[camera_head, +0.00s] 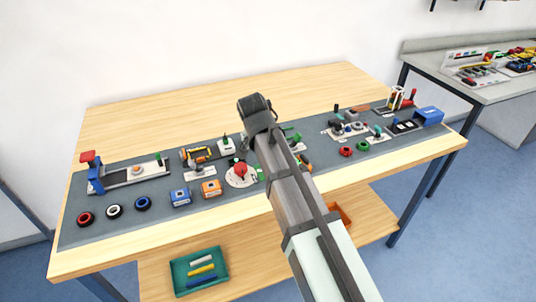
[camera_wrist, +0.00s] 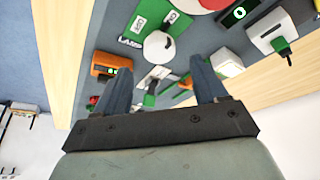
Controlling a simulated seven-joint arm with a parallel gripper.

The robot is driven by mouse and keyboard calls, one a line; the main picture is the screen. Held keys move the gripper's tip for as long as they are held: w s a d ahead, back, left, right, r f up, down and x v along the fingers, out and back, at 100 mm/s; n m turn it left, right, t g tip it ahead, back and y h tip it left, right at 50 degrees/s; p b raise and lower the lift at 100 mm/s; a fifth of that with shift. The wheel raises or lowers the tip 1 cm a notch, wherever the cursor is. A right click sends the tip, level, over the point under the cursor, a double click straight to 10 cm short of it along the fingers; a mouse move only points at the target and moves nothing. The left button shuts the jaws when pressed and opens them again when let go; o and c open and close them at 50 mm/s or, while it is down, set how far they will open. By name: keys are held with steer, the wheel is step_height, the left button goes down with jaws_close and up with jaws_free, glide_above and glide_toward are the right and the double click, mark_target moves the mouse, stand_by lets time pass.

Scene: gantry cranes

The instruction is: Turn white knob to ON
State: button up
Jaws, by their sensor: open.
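In the wrist view, a round white knob (camera_wrist: 158,46) sits at the end of a green plate (camera_wrist: 160,18) with small white labels; their lettering is hard to read. My gripper (camera_wrist: 160,67) is open, with its two dark fingers on either side of the view below the knob. Nothing is held between them. The knob lies beyond the fingertips, and I cannot tell how far. In the head view my arm crosses the middle of the table and hides the knob; the fingers do not show clearly there.
A red knob on a white disc (camera_head: 241,175) stands left of my arm. Orange (camera_head: 211,188) and blue (camera_head: 180,197) boxes and several rings lie on the grey mat (camera_head: 100,234). More fixtures stand right of my arm. The wooden table behind the mat (camera_head: 150,115) is bare.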

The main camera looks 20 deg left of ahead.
steer(key=v, duration=0.8)
steer(key=shift+s+r, duration=0.2)
steer(key=shift+r, duration=0.1)
stand_by(0.3)
